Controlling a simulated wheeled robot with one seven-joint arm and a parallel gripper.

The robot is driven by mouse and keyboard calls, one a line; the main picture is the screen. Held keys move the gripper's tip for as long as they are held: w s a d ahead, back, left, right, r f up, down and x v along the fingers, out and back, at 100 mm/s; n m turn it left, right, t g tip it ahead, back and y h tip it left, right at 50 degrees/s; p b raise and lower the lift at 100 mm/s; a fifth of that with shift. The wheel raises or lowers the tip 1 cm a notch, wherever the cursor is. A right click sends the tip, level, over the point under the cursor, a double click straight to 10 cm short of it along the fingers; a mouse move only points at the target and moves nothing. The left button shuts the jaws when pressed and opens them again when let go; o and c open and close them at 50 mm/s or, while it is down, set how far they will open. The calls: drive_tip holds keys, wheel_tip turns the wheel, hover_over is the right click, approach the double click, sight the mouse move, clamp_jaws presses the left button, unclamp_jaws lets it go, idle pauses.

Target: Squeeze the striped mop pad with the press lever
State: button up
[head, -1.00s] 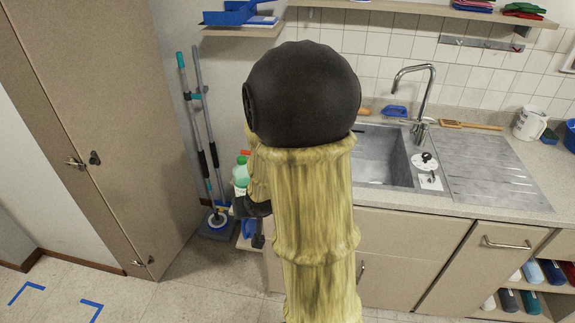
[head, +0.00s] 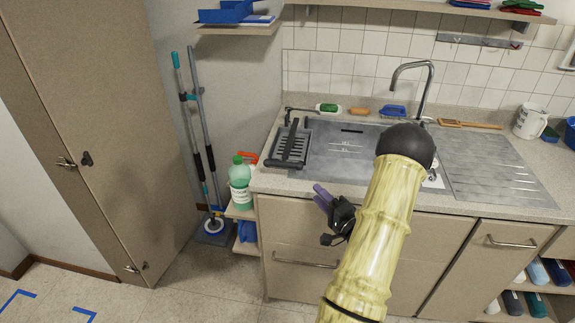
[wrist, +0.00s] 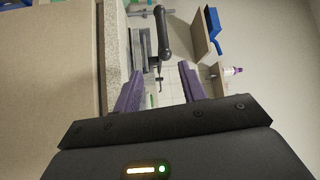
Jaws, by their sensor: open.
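A black slotted press (head: 291,146) sits at the left end of the sink, with a dark lever bar (head: 296,141) lying across it. The press also shows in the wrist view (wrist: 141,45), beyond my fingers, with a dark rounded bar (wrist: 161,33) near it. My gripper (head: 322,198) has purple fingers and is in front of the counter's front edge, below and to the right of the press. I cannot make out a striped mop pad in either view.
A green bottle (head: 240,172) stands on a low shelf left of the counter. Two mops (head: 203,140) lean in the corner. The counter edge (head: 300,188) and drawer fronts are close to my gripper. The tap (head: 425,85) rises behind the sink. Floor at the left is clear.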

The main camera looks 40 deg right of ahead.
drive_tip(key=shift+s, duration=0.25)
drive_tip(key=shift+d+r, duration=0.1)
drive_tip(key=w+p, duration=0.1)
drive_tip(key=w, duration=0.4)
drive_tip(key=w+r+p, duration=0.1)
drive_tip(key=w, duration=0.5)
drive_tip(key=w+r+p, duration=0.1)
drive_tip(key=w, duration=0.5)
drive_tip(key=shift+w+r, duration=0.1)
drive_tip(key=shift+r, duration=0.05)
drive_tip(key=shift+c, duration=0.2)
drive_tip(key=shift+r, duration=0.1)
clamp_jaws()
